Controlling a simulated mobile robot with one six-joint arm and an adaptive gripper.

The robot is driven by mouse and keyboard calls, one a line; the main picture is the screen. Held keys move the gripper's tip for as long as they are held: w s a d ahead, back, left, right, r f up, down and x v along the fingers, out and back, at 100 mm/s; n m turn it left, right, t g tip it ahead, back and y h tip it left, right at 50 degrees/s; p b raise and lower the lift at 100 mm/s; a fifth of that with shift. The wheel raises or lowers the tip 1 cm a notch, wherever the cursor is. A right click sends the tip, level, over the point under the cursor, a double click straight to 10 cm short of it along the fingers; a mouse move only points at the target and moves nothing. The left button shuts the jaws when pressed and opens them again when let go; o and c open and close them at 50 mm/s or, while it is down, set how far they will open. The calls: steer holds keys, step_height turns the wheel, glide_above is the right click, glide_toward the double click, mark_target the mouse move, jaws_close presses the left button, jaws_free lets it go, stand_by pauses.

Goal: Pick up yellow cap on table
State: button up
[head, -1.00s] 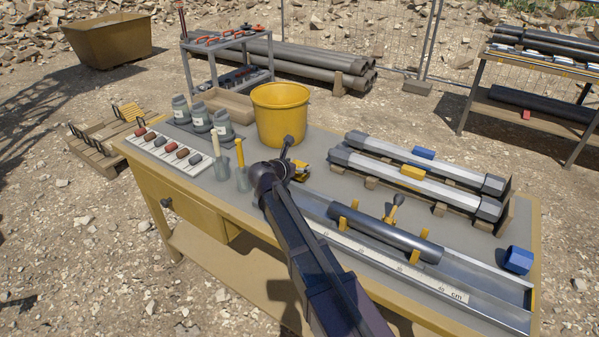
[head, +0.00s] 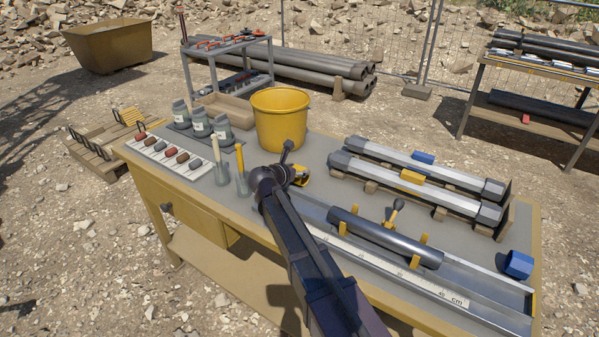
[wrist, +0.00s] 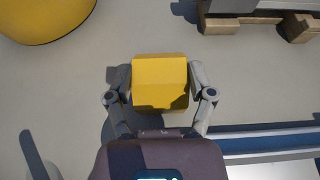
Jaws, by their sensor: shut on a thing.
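The yellow cap (wrist: 160,80) is a blocky yellow piece between the fingers of my gripper (wrist: 160,88) in the wrist view. The fingers press on its left and right sides. In the head view the yellow cap (head: 301,177) shows just right of my wrist, partly hidden by my arm. My gripper is mostly hidden there behind my wrist. The cap is over the grey table top (head: 322,190), in front of the yellow bucket. I cannot tell whether it touches the table.
The yellow bucket (head: 279,122) stands just behind my gripper. To the right are capped core tubes (head: 420,180) on wooden blocks. A metal tray with a dark tube (head: 385,238) lies along the front.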

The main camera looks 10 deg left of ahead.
steer(key=shift+r, duration=0.15)
step_height(320, 180, up, 10)
steer(key=p, duration=1)
steer(key=shift+f, duration=0.2)
stand_by(0.4)
